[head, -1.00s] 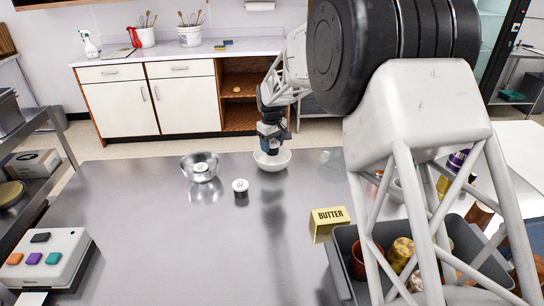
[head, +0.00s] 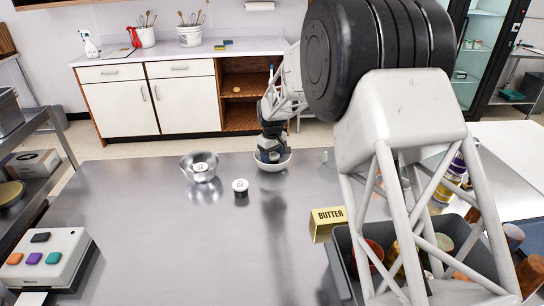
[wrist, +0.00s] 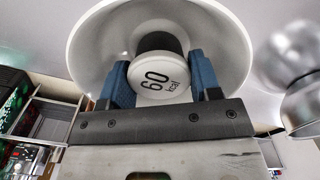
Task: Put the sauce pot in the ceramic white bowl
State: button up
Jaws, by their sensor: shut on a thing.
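The ceramic white bowl (head: 286,164) stands on the steel table in the head view. My gripper (head: 271,155) is lowered into its mouth. In the wrist view the bowl (wrist: 90,45) surrounds the blue fingers, which are shut on a small dark pot with a white face marked "60 kcal", the sauce pot (wrist: 160,78). The pot is inside the bowl's outline; whether it touches the bottom cannot be told. In the head view the held pot is hidden by the gripper and bowl.
A metal bowl (head: 187,174) with a white-topped pot (head: 200,167) in it stands left of the white bowl. Another white-topped pot (head: 240,186) stands on the table between. A butter box (head: 327,222) and a grey crate (head: 342,262) of goods are at right. The left table is mostly clear.

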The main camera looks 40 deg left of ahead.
aim_at(272, 155)
jog(key=shift+f, duration=0.15)
jog(key=o, duration=1)
notch_tip(272, 155, up, 12)
jog(key=shift+r, duration=0.2)
dwell(0.4)
dwell(0.8)
